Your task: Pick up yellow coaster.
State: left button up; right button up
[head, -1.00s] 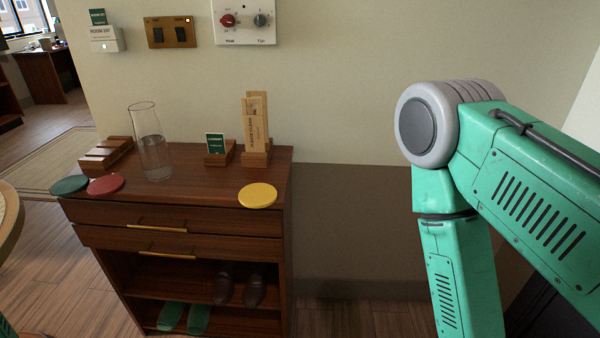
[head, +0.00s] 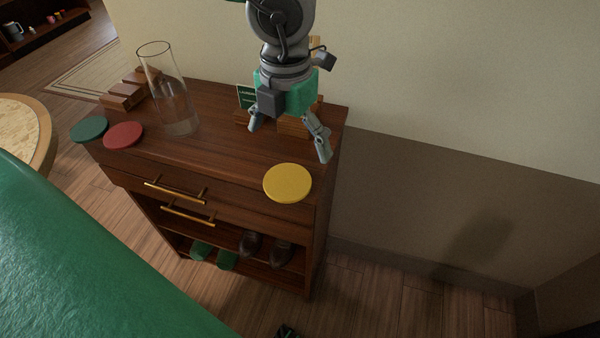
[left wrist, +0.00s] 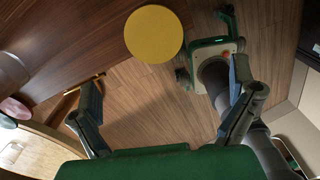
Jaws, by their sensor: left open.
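The yellow coaster (head: 288,183) lies flat at the front right corner of the wooden cabinet top (head: 225,150). My left gripper (head: 290,138) is open and empty, its fingers pointing down, above the cabinet and just behind the coaster in the head view. In the left wrist view, the coaster (left wrist: 153,34) appears near the top middle, past and between the two spread fingers (left wrist: 166,78). It shows whole there and nothing touches it. I do not see my right gripper.
A red coaster (head: 123,135) and a green coaster (head: 89,129) lie at the cabinet's left front. A glass carafe (head: 172,95) stands behind them, beside a wooden rack (head: 128,90). A small green card (head: 246,97) stands partly behind my gripper. The wall (head: 430,85) rises behind.

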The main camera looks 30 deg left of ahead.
pick_arm(q)
jog(key=b, duration=0.1)
send_over(287, 184)
jog(key=f, duration=0.5)
jog(key=shift+w+a+f, duration=0.2)
jog(key=shift+w+f, duration=0.1)
jog(key=shift+a+f, duration=0.15)
jog(key=shift+a, duration=0.1)
jog(key=shift+s+a+f+b, duration=0.15)
jog(key=shift+f+b, duration=0.2)
jog(key=f+b, duration=0.1)
jog(key=f, duration=0.2)
jog(key=shift+s+d+f+b, duration=0.15)
jog(key=shift+d+f+b, duration=0.2)
jog(key=shift+d, duration=0.05)
jog(key=shift+d+f, duration=0.2)
jog(key=shift+f, duration=0.05)
jog(key=shift+d, duration=0.1)
jog(key=shift+a, duration=0.3)
jog(key=shift+a+f, duration=0.2)
jog(key=shift+a, duration=0.1)
jog(key=shift+d, duration=0.5)
pick_arm(e)
jog(key=shift+f, duration=1.9)
